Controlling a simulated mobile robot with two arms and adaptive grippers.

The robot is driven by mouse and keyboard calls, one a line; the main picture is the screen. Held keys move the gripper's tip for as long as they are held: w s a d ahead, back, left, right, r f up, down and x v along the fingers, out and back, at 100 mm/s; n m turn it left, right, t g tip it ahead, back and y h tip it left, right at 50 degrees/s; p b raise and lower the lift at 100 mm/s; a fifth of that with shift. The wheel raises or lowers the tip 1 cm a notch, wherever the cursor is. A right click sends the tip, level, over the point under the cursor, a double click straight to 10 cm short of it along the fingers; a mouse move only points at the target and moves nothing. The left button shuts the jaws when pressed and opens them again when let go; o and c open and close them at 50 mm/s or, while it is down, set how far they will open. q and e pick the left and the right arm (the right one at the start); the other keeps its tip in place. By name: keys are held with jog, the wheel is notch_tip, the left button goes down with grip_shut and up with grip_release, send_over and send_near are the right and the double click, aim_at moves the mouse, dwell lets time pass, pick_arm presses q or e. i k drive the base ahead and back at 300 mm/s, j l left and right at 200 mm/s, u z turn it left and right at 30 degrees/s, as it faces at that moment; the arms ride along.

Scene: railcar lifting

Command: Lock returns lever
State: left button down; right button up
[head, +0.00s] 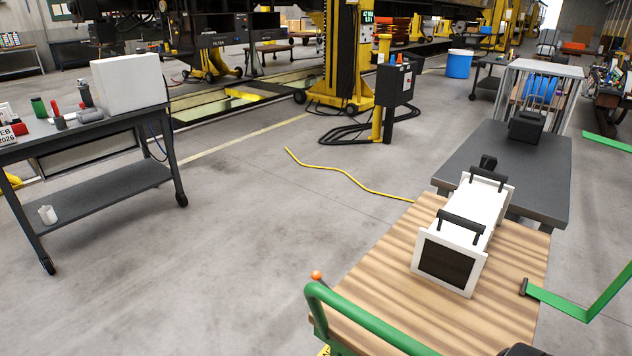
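A wood-topped cart (375,297) with a green tubular handle (365,320) stands at the lower right in the head view. A small orange ball knob (316,275) shows at its left front corner, beside the handle; it may be the lever's tip, but its shaft is mostly hidden. A white box-shaped unit with black handles and a dark front panel (447,263) lies on the cart top. Neither gripper can be made out. A dark rounded shape at the bottom edge is cut off, and I cannot tell what it is.
A grey table (550,175) stands directly behind the cart. A dark workbench (105,190) with tools and a white box is at the left. A yellow hose (345,175) lies on the floor near the cart. Open concrete floor (220,260) lies between workbench and cart.

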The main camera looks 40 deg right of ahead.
aim_at(316, 275)
jog(key=i+l+z, duration=0.15)
jog(key=z, duration=0.35)
jog(key=i+z, duration=0.25)
jog(key=z, duration=0.2)
jog(key=i+z, duration=0.2)
jog(key=z, duration=0.3)
jog(key=i+j+z, duration=0.1)
jog(key=z, duration=0.4)
jog(key=i+j, duration=0.05)
jog(key=i, duration=0.05)
